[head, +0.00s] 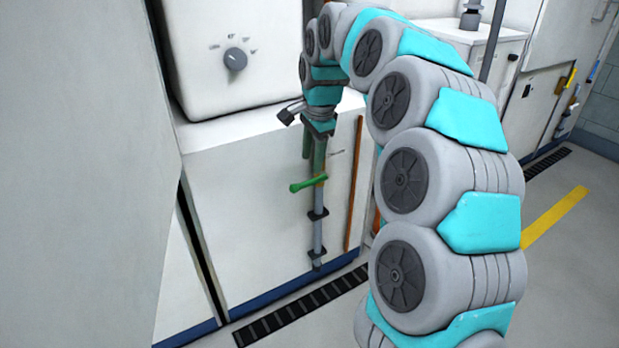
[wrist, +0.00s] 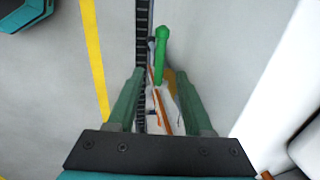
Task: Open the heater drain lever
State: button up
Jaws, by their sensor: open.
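The green drain lever (head: 308,184) sits on a grey vertical pipe (head: 318,233) on the front of the white cabinet below the heater. Its handle points to the left, roughly level, in the head view. In the wrist view the green lever (wrist: 161,55) shows just beyond and between the fingertips. My gripper (head: 314,160) points down just above the lever, beside the cabinet front. In the wrist view my gripper (wrist: 158,85) is open, its two green fingers apart with nothing held. I cannot tell whether the fingers touch the lever.
The white heater box (head: 235,55) with a dark dial (head: 235,59) stands on the cabinet (head: 245,190). An orange-brown strip (head: 354,185) runs down right of the pipe. A dark floor grate (head: 300,306) lies along the cabinet base. A yellow floor line (head: 555,217) is at right.

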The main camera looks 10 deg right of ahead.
aim_at(308, 181)
jog(key=f, duration=0.3)
jog(key=w+f, duration=0.1)
jog(key=f, duration=0.2)
jog(key=shift+w+a+f, duration=0.15)
jog(key=shift+a+f, duration=0.05)
jog(key=shift+f, duration=0.1)
grip_shut()
dwell(1.1)
